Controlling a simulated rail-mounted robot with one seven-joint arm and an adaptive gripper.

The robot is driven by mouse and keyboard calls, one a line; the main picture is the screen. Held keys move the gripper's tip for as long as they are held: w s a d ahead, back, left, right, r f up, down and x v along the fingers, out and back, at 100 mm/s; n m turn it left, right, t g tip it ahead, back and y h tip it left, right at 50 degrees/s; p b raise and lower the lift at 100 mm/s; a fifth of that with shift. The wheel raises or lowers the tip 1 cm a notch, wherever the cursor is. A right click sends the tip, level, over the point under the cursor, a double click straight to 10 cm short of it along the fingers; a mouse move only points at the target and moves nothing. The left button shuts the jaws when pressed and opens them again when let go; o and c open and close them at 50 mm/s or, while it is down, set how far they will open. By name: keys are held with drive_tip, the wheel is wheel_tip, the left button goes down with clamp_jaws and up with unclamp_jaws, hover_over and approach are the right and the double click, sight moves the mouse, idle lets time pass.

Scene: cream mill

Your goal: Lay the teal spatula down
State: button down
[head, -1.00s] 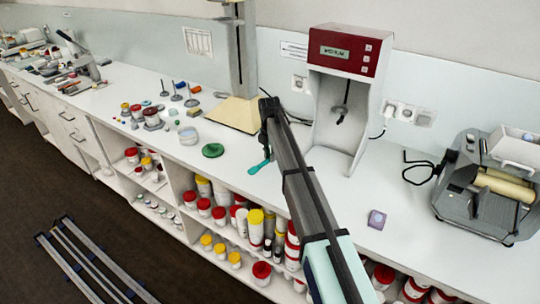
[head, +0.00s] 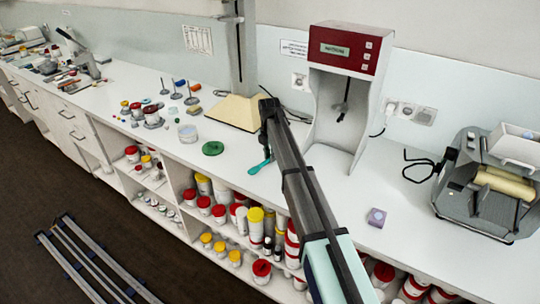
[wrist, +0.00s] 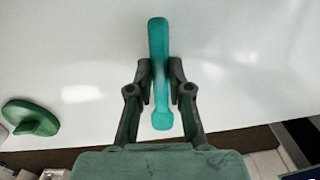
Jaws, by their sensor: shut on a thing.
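The teal spatula (wrist: 159,50) is between the fingers of my gripper (wrist: 160,88) in the wrist view, running lengthwise through the jaws. My gripper is shut on it around its middle. In the head view the spatula (head: 260,167) shows as a small teal piece beside my gripper (head: 267,152), close over the white counter. The arm hides part of it there. I cannot tell whether the spatula touches the counter.
A green lid-like disc (head: 213,148) lies on the counter (head: 300,185) left of my gripper; it also shows in the wrist view (wrist: 30,117). A white tub (head: 188,133) stands beyond it.

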drive_tip(key=shift+f, duration=0.25)
drive_tip(key=c, duration=1)
unclamp_jaws()
